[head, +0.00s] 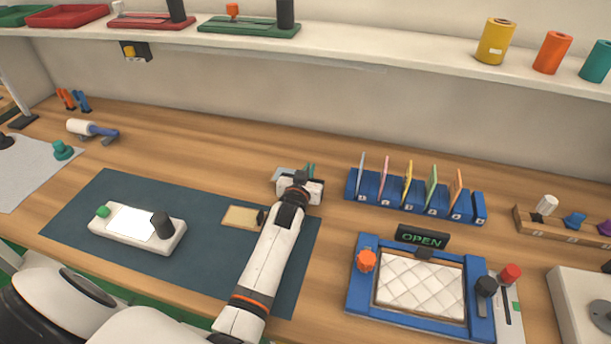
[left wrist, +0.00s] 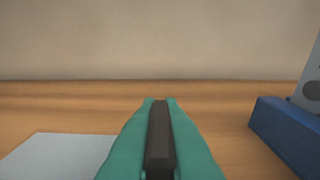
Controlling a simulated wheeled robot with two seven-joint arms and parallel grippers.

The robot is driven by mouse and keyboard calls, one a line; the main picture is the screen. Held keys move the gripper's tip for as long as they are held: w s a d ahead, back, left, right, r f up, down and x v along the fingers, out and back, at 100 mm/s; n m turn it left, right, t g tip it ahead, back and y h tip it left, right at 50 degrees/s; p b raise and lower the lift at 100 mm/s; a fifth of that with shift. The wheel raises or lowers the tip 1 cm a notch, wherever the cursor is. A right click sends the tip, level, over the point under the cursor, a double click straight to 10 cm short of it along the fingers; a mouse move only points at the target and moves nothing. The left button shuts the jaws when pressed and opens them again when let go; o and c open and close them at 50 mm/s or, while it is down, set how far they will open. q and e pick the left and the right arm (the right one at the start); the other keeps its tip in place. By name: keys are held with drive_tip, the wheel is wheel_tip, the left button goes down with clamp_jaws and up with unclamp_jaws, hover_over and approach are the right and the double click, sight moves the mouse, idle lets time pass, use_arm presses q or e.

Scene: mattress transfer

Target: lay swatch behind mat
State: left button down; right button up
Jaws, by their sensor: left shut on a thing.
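The dark blue-green mat (head: 90,213) lies on the bench at left and centre. My left gripper (head: 310,171) is beyond the mat's back edge, low over the wood. In the left wrist view its teal fingers (left wrist: 160,140) are shut on a dark bar, which seems to be the handle of a pale grey-blue swatch. That swatch (head: 284,172) shows just left of the fingers, partly hidden by my wrist; it also shows in the left wrist view (left wrist: 62,155). It looks flat and close to the bench; contact is unclear. A tan swatch (head: 239,216) with a dark handle lies on the mat. My right gripper is out of view.
A blue rack (head: 400,207) with several upright coloured cards stands right of my gripper. A white device (head: 115,232) sits on the mat. A blue frame (head: 358,297) with a quilted pad and an OPEN sign (head: 422,238) is front right. Bare wood lies behind the mat.

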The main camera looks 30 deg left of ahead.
use_arm(q)
wheel_tip(320, 180, down, 2)
drive_tip(key=shift+f, duration=0.3)
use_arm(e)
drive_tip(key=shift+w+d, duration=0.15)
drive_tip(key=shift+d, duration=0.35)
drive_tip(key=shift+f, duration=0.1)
use_arm(q)
drive_tip(key=shift+f, duration=0.2)
drive_tip(key=c, duration=1.6)
unclamp_jaws()
drive_tip(key=shift+r, duration=0.15)
